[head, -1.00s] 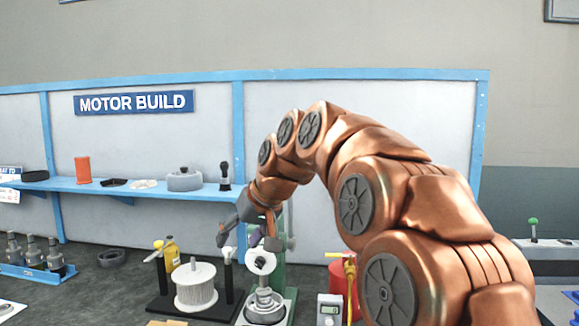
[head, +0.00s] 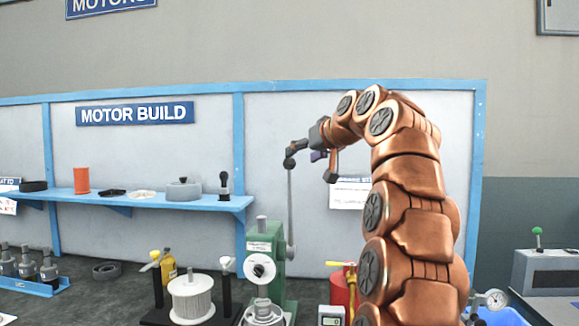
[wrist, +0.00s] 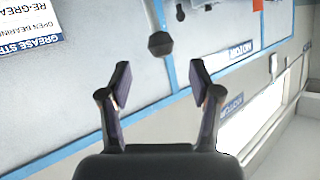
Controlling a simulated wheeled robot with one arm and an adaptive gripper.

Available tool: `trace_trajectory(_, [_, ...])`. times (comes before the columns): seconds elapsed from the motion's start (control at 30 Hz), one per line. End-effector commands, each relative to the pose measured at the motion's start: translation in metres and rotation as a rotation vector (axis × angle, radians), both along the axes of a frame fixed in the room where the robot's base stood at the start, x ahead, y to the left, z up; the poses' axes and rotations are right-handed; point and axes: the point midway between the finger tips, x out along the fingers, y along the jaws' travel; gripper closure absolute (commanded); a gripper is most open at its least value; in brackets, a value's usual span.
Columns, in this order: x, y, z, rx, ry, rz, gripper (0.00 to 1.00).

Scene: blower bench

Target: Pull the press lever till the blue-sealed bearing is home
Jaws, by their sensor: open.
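The green arbor press (head: 262,240) stands on the bench at the centre of the head view. Its thin grey lever (head: 291,205) points almost straight up and ends in a dark knob (head: 289,162). My gripper (head: 311,162) is open and empty close beside the knob. In the wrist view, the knob (wrist: 160,43) shows just beyond and between the parted fingertips of my gripper (wrist: 160,68). A metallic round part (head: 264,311) sits under the press's ram, cut by the lower picture edge. I cannot make out a blue seal or how deep the bearing sits.
A white wire spool (head: 191,298) on a black stand is left of the press. A small meter (head: 331,316) and a red can (head: 340,290) are to its right. A blue shelf (head: 135,202) with several parts hangs behind. The air around the knob is clear.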

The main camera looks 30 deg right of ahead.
Motion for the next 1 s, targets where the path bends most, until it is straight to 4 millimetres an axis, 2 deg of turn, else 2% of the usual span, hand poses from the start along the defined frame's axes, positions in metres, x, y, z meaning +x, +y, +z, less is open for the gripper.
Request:
trace_trajectory(0.17, [0.013,-0.001,-0.006,0.001,0.002,-0.001,0.37])
trace_trajectory(0.6, [0.065,-0.002,-0.026,0.000,0.003,0.001,0.37])
trace_trajectory(0.93, [0.070,-0.003,-0.028,0.001,0.000,0.001,0.37])
trace_trajectory(1.0, [0.070,-0.003,-0.028,0.001,0.000,0.001,0.42])
